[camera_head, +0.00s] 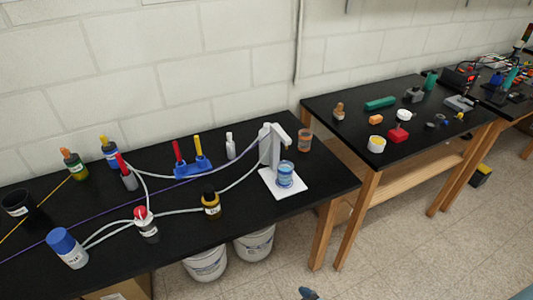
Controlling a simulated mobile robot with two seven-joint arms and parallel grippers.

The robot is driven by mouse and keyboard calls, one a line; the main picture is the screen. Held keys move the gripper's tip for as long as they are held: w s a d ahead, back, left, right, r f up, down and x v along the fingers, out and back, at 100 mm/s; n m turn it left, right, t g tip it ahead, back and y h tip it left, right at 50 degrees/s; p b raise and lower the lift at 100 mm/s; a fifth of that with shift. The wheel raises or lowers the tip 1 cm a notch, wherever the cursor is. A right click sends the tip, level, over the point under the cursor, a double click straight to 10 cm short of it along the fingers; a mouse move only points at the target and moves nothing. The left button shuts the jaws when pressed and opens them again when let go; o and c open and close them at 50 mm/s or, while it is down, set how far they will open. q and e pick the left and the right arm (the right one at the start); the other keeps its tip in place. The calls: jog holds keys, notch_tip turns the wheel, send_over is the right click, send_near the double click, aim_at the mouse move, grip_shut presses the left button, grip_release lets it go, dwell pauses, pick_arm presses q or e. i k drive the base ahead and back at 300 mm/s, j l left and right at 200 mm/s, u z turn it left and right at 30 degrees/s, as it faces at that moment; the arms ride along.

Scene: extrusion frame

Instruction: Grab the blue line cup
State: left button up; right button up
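The cup with blue on it (285,175) stands upright on a white square plate (289,193) near the right end of the left black table. It sits under the arm of a white stand (270,148) and looks clear with blue bands or contents. A similar cup with orange-brown colouring (305,140) stands behind it to the right, on the table. Only a small dark piece at the bottom edge and a blue piece in the bottom right corner show, possibly parts of me, well away from the cup.
The left table (185,228) also holds bottles, a blue rack (193,168) with coloured handles, a black cup (20,205) and looping tubes. White buckets (206,264) stand below. A second table (345,103) at right holds small parts. Floor in front is clear.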

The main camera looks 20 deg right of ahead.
aim_at(285, 168)
jog(key=i+l+u, duration=0.15)
jog(key=l, duration=0.45)
jog(key=i+l+u, duration=0.15)
jog(key=l, duration=0.45)
jog(key=l+u, duration=0.15)
jog(key=l, duration=0.45)
jog(key=i+l+u, duration=0.1)
jog(key=i+l, duration=0.35)
